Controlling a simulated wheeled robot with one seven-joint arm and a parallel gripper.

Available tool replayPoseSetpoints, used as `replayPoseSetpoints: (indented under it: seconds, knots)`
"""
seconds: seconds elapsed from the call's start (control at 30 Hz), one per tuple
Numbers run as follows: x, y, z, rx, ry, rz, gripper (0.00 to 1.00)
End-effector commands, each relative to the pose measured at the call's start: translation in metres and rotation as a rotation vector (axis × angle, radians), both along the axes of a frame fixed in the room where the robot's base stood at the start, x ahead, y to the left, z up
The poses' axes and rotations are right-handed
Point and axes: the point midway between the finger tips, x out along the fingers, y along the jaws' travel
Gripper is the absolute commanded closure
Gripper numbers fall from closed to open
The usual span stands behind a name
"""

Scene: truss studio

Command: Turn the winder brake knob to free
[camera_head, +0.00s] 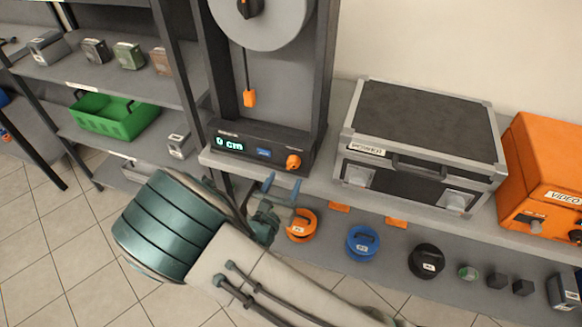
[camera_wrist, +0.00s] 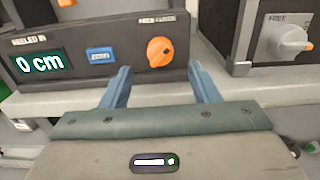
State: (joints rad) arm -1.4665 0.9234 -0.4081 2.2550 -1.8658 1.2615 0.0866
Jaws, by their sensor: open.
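The winder brake knob (camera_head: 293,161) is an orange round knob at the right end of the winder's dark front panel (camera_head: 262,139). In the wrist view the knob (camera_wrist: 160,52) has a small pale mark that appears to lie toward its upper right. Small lettering above it is too blurred to read surely. My gripper (camera_head: 283,186) is open and empty, in front of and below the panel. In the wrist view its two blue fingers (camera_wrist: 160,72) point at the panel, one on each side of the knob in the picture, apart from it.
The panel has a lit display (camera_wrist: 41,64) reading 0 cm and a blue button (camera_wrist: 101,55). An orange tag (camera_head: 249,98) hangs above it. A grey-edged case (camera_head: 420,130) stands to the right on the shelf; reels, including a blue one (camera_head: 362,243), lie below.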

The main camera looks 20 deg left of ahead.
Motion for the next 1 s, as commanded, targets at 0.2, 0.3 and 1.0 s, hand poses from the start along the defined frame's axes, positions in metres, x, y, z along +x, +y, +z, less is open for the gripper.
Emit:
replayPoseSetpoints:
  seconds: [0.2, 0.3, 1.0]
  knots:
    - [0.038, -0.003, 0.001, 0.002, 0.000, -0.002, 0.44]
    - [0.048, -0.004, 0.000, 0.000, 0.001, -0.001, 0.44]
    - [0.055, -0.006, 0.000, 0.000, 0.001, -0.001, 0.89]
